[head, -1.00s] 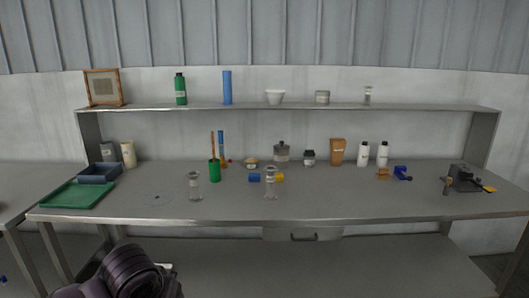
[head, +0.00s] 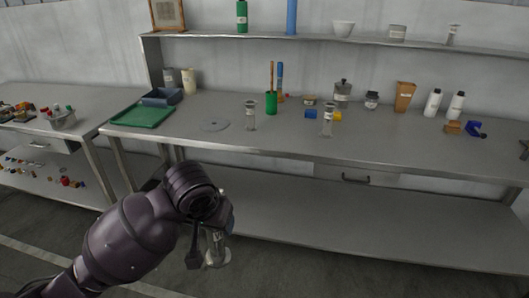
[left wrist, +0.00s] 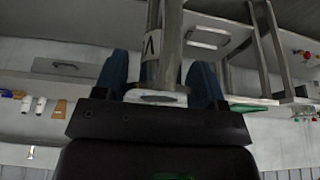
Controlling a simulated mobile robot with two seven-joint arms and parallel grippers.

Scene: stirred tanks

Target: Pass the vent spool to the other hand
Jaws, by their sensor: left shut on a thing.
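The vent spool (head: 216,248) is a pale, clear-looking cylinder with flanged ends, hanging below my left wrist in front of the bench. My left gripper (head: 223,218) is shut on it; the arm's dark wrist hides much of the jaws in the head view. In the left wrist view the spool (left wrist: 165,45) stands between the two blue fingers (left wrist: 161,78), with part of a dark-lettered label showing and a flange near the palm. My right gripper is in neither view.
The long grey bench (head: 300,150) lies ahead, with two similar flanged cylinders (head: 250,117) (head: 328,122), a green cup (head: 271,104) and a green tray (head: 142,117). A side table (head: 50,128) is at left. Open floor lies before the bench.

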